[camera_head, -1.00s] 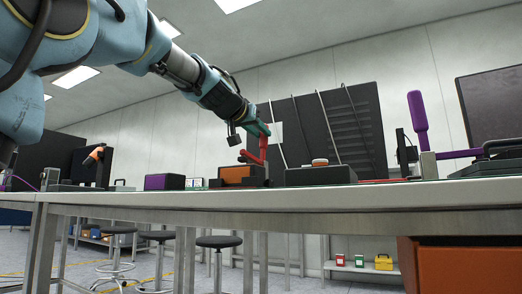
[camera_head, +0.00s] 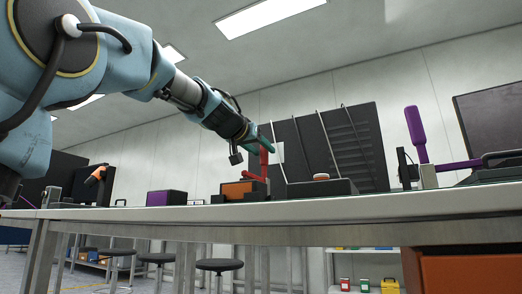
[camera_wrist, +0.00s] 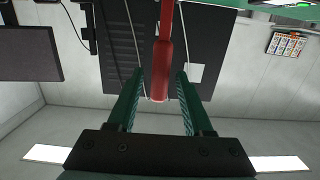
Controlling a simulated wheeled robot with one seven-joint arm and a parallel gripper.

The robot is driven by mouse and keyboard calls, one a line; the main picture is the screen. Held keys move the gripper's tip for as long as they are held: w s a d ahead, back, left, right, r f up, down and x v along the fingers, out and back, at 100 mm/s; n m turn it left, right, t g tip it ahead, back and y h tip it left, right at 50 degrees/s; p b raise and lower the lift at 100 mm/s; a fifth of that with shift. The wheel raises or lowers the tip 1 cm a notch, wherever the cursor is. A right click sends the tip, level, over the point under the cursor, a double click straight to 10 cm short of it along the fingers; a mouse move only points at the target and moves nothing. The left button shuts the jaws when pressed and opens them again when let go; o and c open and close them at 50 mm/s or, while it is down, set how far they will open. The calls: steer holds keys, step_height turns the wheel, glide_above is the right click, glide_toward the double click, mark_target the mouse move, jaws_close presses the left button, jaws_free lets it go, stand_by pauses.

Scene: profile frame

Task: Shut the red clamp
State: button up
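The red clamp (camera_head: 264,164) is on the bench at the centre of the head view, behind an orange-and-black box (camera_head: 243,190). Its handle stands upright, and a red arm lies low to the left of it. My gripper (camera_head: 266,141) reaches down from the upper left to the top of the handle. In the wrist view, the red handle (camera_wrist: 161,68) lies between the two green fingers of my gripper (camera_wrist: 158,80), with a gap visible on each side. The fingers are open. The clamp's base is mostly hidden by the boxes.
A purple clamp (camera_head: 416,130) stands farther right. A purple-and-black box (camera_head: 167,197) is to the left. Dark panels (camera_head: 350,140) stand behind. Stools (camera_head: 219,265) are beyond the bench.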

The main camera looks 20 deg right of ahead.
steer(key=shift+o, duration=0.3)
steer(key=f+v, duration=0.1)
steer(key=v, duration=0.9)
steer(key=shift+s+a+r, duration=0.25)
steer(key=shift+a+r, duration=0.1)
steer(key=shift+r, duration=0.15)
